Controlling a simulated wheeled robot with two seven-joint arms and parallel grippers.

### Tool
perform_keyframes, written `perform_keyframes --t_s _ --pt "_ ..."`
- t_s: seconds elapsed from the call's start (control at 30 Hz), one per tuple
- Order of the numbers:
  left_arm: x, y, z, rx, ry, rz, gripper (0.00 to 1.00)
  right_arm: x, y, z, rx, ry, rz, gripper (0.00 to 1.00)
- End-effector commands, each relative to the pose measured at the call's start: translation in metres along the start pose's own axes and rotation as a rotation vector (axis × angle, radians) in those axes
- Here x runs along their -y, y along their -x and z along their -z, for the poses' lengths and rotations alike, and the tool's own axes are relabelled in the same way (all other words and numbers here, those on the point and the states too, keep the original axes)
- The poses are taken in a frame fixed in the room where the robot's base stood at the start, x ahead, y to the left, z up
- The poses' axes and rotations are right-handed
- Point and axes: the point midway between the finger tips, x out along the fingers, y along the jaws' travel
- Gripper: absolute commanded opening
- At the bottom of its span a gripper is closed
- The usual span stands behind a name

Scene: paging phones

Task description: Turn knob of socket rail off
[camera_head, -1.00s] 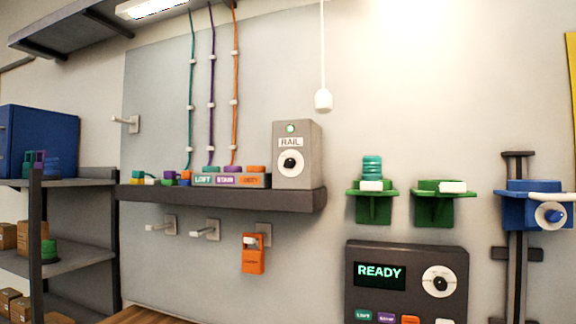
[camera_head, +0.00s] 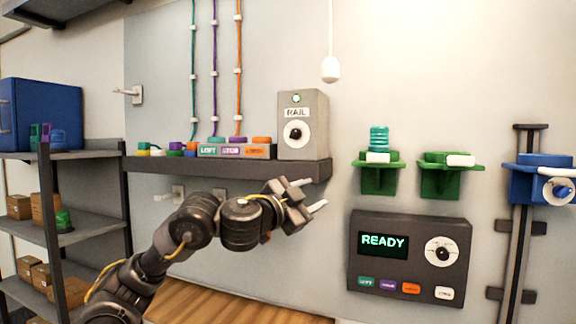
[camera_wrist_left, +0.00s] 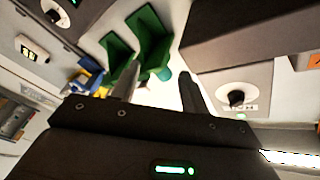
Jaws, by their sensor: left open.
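The socket rail box (camera_head: 304,125) is grey, labelled RAIL, and stands on the right end of the dark shelf. Its round knob (camera_head: 296,133) has a black centre on a white dial, and a small green light shows above it. In the left wrist view the knob (camera_wrist_left: 236,98) is right of the fingers. My left gripper (camera_head: 307,195) is open and empty, below and slightly right of the box, apart from it. In the left wrist view its two fingers (camera_wrist_left: 158,90) are spread. My right gripper is not in view.
The dark shelf (camera_head: 230,170) juts out above my left gripper. A panel reading READY (camera_head: 408,252) is on the wall at lower right. Green brackets (camera_head: 378,178) and a blue holder (camera_head: 540,180) are further right. A white pull cord (camera_head: 330,68) hangs right of the box.

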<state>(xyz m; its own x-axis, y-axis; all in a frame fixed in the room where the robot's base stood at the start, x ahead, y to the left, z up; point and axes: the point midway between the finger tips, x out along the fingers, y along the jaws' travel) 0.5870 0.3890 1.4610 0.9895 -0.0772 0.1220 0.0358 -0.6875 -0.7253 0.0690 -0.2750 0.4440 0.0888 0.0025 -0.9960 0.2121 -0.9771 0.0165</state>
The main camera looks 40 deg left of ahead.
Motion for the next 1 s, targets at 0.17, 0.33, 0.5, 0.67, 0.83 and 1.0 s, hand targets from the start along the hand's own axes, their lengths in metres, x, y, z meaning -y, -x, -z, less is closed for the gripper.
perform_keyframes --t_s 0.17,0.33,0.5,0.67,0.83,1.0 --pt "0.085 0.052 0.027 -0.014 -0.035 0.129 0.45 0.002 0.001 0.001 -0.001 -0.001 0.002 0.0" --pt "0.117 0.079 0.033 -0.01 -0.033 0.185 0.45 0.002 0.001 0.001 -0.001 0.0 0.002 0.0" --pt "0.124 0.086 0.034 -0.008 -0.03 0.197 0.45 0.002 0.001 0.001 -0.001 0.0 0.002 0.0" --pt "0.126 0.076 0.035 -0.009 -0.028 0.194 0.45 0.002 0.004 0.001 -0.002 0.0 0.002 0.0" --pt "0.132 0.048 0.036 -0.008 -0.026 0.192 0.45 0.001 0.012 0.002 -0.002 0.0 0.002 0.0" --pt "0.139 0.016 0.037 -0.008 -0.025 0.193 0.45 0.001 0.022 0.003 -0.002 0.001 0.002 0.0"
